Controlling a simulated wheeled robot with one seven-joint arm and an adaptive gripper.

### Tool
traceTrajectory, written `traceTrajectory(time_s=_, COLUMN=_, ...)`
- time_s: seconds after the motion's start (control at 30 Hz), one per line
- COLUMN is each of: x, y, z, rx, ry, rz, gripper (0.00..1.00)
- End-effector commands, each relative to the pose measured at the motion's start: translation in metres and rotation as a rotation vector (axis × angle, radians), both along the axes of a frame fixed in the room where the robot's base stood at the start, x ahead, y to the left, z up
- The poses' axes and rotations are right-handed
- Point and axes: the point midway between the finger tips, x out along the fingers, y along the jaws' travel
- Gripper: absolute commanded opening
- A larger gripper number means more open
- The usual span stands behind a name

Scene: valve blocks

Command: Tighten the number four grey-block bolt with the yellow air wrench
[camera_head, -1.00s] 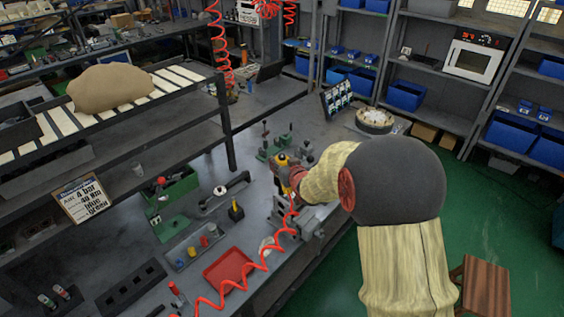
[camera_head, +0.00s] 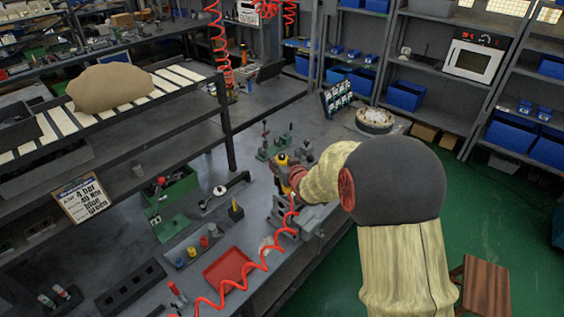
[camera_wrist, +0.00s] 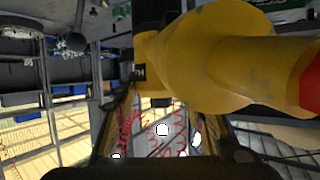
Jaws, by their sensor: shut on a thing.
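The yellow air wrench (camera_head: 282,159) is upright above the bench in the head view, with a red coiled hose running from it. My gripper (camera_head: 292,178) is shut on it, partly hidden by my arm. In the wrist view the wrench's yellow body (camera_wrist: 220,50) fills the upper right, with a red part at the right edge. A grey block (camera_head: 279,214) sits on the bench just below and in front of the wrench. The wrench's lower end, the number four bolt and any contact between them are hidden or too small to tell.
A green block with levers (camera_head: 275,148) stands just behind the wrench. The red hose (camera_head: 247,275) coils across the bench front near a red tray (camera_head: 228,268). A grey tray with coloured pieces (camera_head: 190,250) and a sign (camera_head: 81,199) are to the left.

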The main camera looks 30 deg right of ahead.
Motion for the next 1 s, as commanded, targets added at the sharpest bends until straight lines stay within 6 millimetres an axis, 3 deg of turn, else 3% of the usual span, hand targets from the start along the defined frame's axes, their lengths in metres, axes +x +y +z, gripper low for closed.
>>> traceTrajectory(time_s=0.37, x=0.000, y=0.000, z=0.002, rx=0.000, ry=0.000, rz=0.000, gripper=0.00)
traceTrajectory(time_s=1.0, x=0.001, y=0.000, z=0.023, rx=-0.002, ry=-0.007, rz=0.000, gripper=0.00)
